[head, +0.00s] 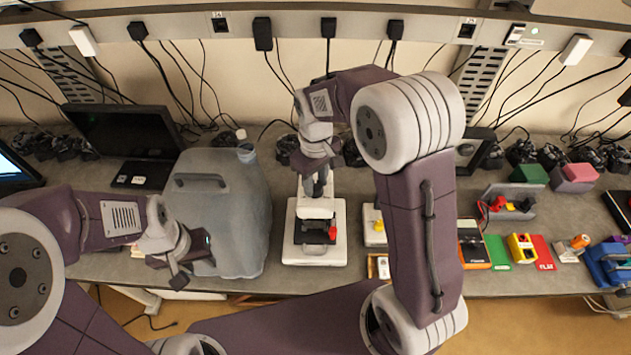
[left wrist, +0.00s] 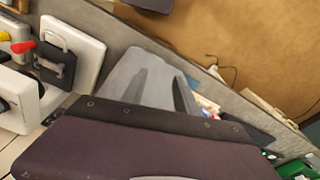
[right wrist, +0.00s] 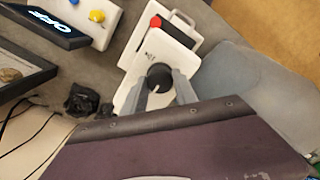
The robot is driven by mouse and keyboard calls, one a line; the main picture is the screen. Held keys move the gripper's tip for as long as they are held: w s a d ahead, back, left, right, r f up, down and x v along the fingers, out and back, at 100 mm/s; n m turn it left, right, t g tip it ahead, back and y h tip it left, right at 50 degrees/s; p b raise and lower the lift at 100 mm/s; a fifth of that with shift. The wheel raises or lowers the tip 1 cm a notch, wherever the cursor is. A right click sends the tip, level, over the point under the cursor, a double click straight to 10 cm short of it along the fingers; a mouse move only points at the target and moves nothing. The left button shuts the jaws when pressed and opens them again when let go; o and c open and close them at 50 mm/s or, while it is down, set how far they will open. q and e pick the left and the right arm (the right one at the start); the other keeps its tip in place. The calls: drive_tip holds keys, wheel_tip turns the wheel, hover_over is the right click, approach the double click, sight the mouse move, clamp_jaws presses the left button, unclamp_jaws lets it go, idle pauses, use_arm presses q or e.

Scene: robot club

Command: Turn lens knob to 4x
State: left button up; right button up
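The white device (head: 316,250) stands on the bench in the middle of the head view, with a dark plate and a red part (head: 332,233) on its base. In the right wrist view its white upper body (right wrist: 135,80) carries a round black knob (right wrist: 160,77) with a white mark. My right gripper (head: 318,188) is above the device, its fingers apart on either side of the knob; contact is unclear. My left gripper (head: 186,262) is open and empty, in front of the grey jug. The device shows at the left of the left wrist view (left wrist: 90,45). The 4x marking is unreadable.
The large grey jug (head: 222,215) stands left of the device. A small box with a yellow knob (head: 375,225) is close on its right. A dark monitor (head: 125,135) is at the back left. Several coloured items, including an orange meter (head: 473,247), lie at the right.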

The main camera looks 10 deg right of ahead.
drive_tip(key=o, duration=0.4)
wheel_tip(320, 180, up, 9)
drive_tip(key=shift+r+b, duration=0.1)
drive_tip(key=shift+b, duration=0.6)
